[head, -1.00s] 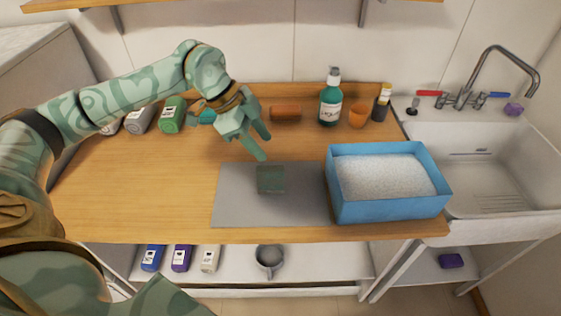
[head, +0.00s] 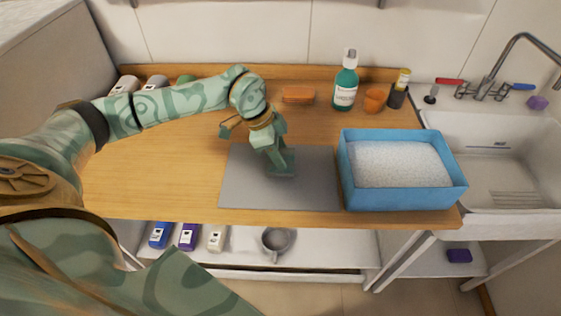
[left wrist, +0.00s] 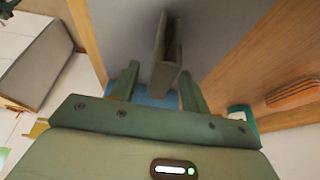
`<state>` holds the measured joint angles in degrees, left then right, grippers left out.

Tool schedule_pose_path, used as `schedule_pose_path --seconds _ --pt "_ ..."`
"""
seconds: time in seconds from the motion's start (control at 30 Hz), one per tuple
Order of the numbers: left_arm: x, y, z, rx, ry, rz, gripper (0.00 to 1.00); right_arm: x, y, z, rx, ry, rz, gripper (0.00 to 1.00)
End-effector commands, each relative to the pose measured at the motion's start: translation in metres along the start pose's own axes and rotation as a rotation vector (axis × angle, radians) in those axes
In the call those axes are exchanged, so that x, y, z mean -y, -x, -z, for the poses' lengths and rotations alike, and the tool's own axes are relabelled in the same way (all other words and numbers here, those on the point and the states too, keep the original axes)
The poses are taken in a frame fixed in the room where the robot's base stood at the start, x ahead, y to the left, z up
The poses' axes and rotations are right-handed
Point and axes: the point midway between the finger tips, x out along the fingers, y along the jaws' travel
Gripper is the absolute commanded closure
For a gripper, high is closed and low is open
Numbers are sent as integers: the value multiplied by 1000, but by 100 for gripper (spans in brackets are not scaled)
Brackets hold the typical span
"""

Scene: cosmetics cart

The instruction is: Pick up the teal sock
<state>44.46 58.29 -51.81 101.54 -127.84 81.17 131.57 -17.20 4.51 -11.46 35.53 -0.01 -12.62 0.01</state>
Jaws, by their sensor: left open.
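A dark teal-green folded piece, which I take to be the teal sock (left wrist: 166,58), stands up from the grey mat (head: 240,185) in the left wrist view. My left gripper (head: 280,164) points down over the mat and largely hides the piece in the head view. In the left wrist view, the fingers of my left gripper (left wrist: 159,76) are apart, with the piece between and just beyond their tips. Whether a finger touches it, I cannot tell. My right gripper is out of view.
A blue box (head: 400,200) with white granules stands right of the mat. Behind are an orange block (head: 298,94), a teal pump bottle (head: 346,85), an orange cup (head: 374,100) and a dark bottle (head: 398,92). The sink (head: 490,150) is at the right.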

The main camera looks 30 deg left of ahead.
Motion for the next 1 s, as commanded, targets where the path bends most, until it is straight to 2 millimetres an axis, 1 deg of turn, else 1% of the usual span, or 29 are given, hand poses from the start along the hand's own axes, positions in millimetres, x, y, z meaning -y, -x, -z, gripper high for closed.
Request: schedule_pose_path --seconds 0.03,0.13,0.2,0.37,0.47,0.5,0.53,0.57,0.87,1.0 --pt "0 -11 -3 1 2 -2 54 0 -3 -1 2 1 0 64" --pt "0 -26 -2 0 1 -2 54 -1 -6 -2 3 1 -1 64" --pt "1 -30 -2 0 1 0 54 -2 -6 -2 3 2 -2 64" --pt "1 -29 -2 0 0 0 54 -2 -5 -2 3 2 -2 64" --pt "1 -29 -2 0 0 0 79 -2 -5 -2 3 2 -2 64" --pt "1 -29 -2 0 0 0 90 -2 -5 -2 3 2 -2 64" --pt "1 -28 -2 0 0 0 98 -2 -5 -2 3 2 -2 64" --pt "1 -28 -2 0 0 0 100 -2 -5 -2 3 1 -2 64" --pt "1 -27 -1 -1 0 1 100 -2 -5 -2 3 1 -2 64" --pt "1 -18 3 -1 -1 2 100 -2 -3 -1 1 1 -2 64"
